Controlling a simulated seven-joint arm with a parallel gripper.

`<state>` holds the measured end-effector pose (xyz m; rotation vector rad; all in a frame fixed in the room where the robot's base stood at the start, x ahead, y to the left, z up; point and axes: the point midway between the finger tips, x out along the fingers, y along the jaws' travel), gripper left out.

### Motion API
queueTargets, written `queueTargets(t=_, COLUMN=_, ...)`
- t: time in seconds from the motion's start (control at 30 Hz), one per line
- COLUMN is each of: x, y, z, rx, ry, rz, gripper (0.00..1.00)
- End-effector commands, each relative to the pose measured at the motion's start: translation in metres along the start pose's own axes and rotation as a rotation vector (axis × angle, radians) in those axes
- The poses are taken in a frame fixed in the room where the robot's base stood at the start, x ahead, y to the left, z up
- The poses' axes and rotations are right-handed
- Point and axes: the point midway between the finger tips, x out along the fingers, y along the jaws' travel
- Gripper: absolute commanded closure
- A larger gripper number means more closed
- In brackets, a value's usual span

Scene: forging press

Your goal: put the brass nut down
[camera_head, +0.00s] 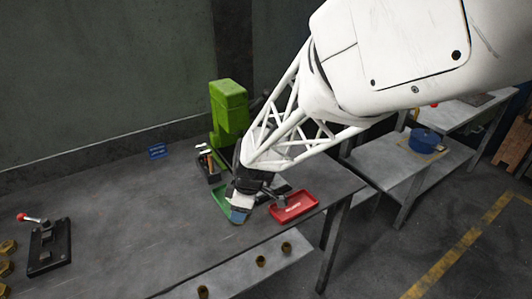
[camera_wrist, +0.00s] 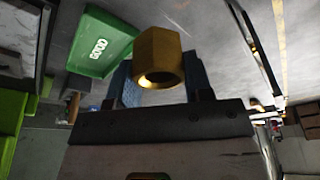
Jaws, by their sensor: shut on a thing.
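The brass nut (camera_wrist: 158,58) is a hexagonal piece with a round bore, held between the blue-grey fingers of my gripper (camera_wrist: 160,80) in the wrist view. My gripper is shut on it. In the head view my gripper (camera_head: 240,208) is low over the table, between the green tray and the red tray, and the nut is hidden there. The green tray (camera_head: 220,197) is partly covered by my gripper.
The red tray (camera_head: 305,206) lies right of my gripper. A green press (camera_head: 229,108) and a dark tool bin (camera_head: 213,176) stand behind. Several brass pieces (camera_head: 260,262) stand along the front ledge and left edge. A black lever fixture (camera_head: 48,250) is at left. The middle tabletop is clear.

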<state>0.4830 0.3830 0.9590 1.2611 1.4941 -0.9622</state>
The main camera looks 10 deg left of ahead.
Motion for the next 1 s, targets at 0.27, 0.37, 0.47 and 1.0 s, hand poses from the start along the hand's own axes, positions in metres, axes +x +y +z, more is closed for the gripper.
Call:
queueTargets(t=0.27, x=-0.0011, y=-0.0037, z=0.0059, rx=-0.018, ry=0.003, rz=-0.003, gripper=0.98)
queueTargets(t=0.37, x=-0.0011, y=-0.0036, z=0.0057, rx=-0.018, ry=0.003, rz=-0.003, gripper=0.98)
queueTargets(t=0.47, x=-0.0011, y=-0.0035, z=0.0057, rx=-0.018, ry=0.003, rz=-0.003, gripper=0.98)
queueTargets(t=1.0, x=-0.0021, y=-0.0031, z=0.0052, rx=-0.137, ry=0.006, rz=-0.036, gripper=0.98)
